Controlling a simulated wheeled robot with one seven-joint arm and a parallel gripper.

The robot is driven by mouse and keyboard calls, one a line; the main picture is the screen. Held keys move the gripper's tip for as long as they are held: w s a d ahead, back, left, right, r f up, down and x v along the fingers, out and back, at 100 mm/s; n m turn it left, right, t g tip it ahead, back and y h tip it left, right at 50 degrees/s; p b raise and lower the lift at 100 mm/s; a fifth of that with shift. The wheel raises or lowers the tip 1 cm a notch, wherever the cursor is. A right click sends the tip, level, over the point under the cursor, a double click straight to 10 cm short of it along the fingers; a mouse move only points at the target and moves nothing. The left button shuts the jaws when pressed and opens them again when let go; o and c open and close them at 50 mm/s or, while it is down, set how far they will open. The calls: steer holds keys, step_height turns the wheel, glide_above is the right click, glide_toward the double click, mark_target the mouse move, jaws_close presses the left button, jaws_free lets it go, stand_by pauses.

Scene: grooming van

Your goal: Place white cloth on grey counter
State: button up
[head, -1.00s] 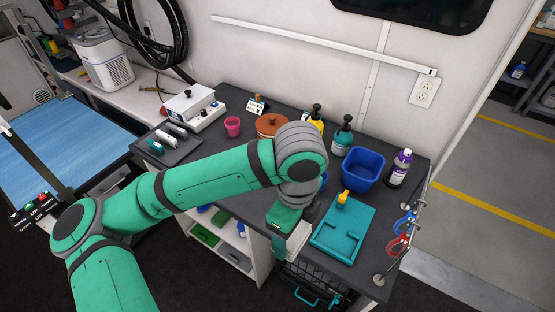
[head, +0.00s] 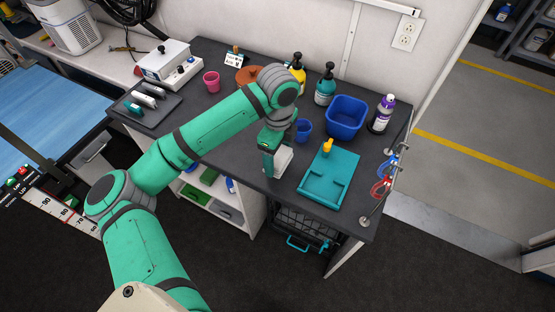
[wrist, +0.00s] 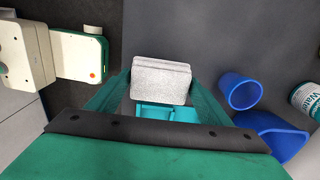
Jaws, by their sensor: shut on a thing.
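The folded white cloth (head: 284,160) is between the fingers of my gripper (head: 273,163), near the front edge of the dark grey counter (head: 222,126). In the wrist view the cloth (wrist: 160,78) looks like a pale, speckled, layered block, with the fingers of my gripper (wrist: 158,96) on its two sides. In the head view the cloth appears over the counter top, just left of the teal tray (head: 328,178). I cannot tell whether its underside touches the counter.
A small blue cup (head: 303,130) stands close behind the cloth. A blue bin (head: 346,118), a teal pump bottle (head: 325,88) and a purple-capped bottle (head: 381,115) stand farther back right. Counter left of my gripper is clear, up to the tray of clippers (head: 143,108).

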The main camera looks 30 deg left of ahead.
mark_target(278, 161)
steer(key=shift+w+a+f, duration=0.1)
steer(key=shift+w+f, duration=0.05)
steer(key=shift+f, duration=0.8)
steer(key=shift+w+a+f, duration=0.1)
steer(key=shift+f, duration=0.85)
steer(key=shift+f, duration=0.1)
steer(key=o, duration=1.1)
step_height(278, 161, up, 12)
steer(key=shift+r, duration=0.15)
